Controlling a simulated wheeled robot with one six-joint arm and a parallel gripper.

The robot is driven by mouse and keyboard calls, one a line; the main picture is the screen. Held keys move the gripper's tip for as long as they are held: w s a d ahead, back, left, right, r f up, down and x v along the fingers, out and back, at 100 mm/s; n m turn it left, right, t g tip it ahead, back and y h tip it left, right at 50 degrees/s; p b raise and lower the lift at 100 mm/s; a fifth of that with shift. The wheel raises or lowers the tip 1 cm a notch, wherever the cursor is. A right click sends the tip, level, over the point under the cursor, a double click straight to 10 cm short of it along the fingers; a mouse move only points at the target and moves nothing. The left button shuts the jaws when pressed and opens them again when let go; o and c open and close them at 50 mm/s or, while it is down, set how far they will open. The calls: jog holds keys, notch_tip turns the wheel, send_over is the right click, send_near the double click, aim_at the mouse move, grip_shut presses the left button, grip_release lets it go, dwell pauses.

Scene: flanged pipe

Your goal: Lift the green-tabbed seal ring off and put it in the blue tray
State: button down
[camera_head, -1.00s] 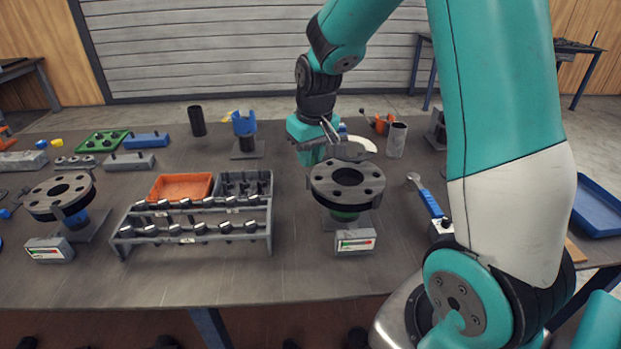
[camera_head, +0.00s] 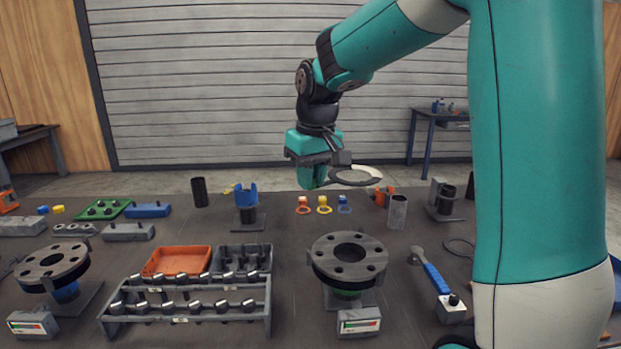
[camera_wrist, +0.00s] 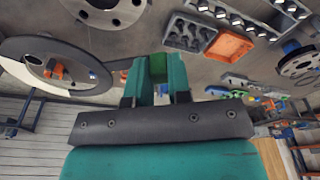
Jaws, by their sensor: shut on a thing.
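My gripper (camera_head: 318,180) is shut on the green tab of the seal ring (camera_head: 355,184) and holds it in the air, above and behind the right flanged pipe (camera_head: 348,262). The ring is dark, wide and thin, with a pale arc on its far side. In the wrist view, the green tab (camera_wrist: 158,68) sits between the teal fingers, and the ring (camera_wrist: 20,47) reaches out to the left. The ring is clear of the flange. A sliver of blue at the right edge, beside my arm, may be the blue tray; most of that area is hidden.
A bolt rack (camera_head: 190,310), an orange bin (camera_head: 178,261) and another flange (camera_head: 52,264) stand left. Small orange, yellow and blue tabbed pieces (camera_head: 324,205) lie behind the flange.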

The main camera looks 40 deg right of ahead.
jog(key=shift+r+p, duration=2.25)
jog(key=shift+r, duration=0.25)
